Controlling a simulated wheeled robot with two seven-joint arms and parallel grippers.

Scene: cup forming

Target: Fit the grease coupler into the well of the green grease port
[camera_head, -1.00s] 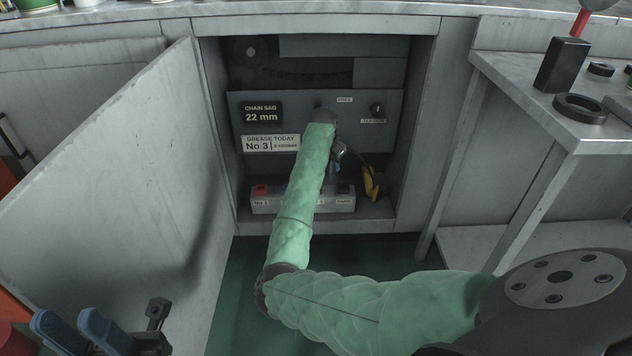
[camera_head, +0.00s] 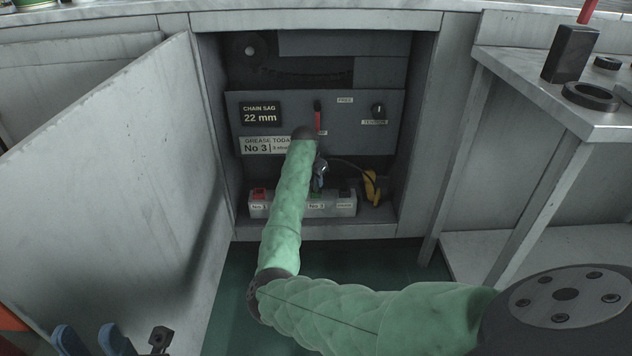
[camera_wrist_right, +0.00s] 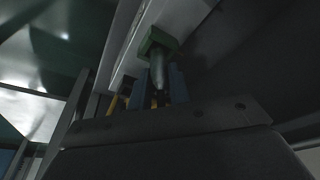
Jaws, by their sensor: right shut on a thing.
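My right arm reaches into the open cabinet, and its gripper (camera_head: 319,178) is partly hidden by the arm in the head view. In the right wrist view, the blue fingers of that gripper (camera_wrist_right: 162,88) are shut on the grey metallic grease coupler (camera_wrist_right: 158,72). The coupler's far end is at the green grease port (camera_wrist_right: 155,42), in line with it or touching it; how deep it sits cannot be told. The green port (camera_head: 316,193) is mostly hidden behind the gripper in the head view. My left gripper (camera_head: 90,342) is at the bottom left, its blue fingers apart and empty.
A red port (camera_head: 258,194) is on the left of the port block (camera_head: 286,210). A yellow thing (camera_head: 371,187) with a dark hose lies right of the block. The open cabinet door (camera_head: 110,180) stands left. A side table (camera_head: 560,115) stands right.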

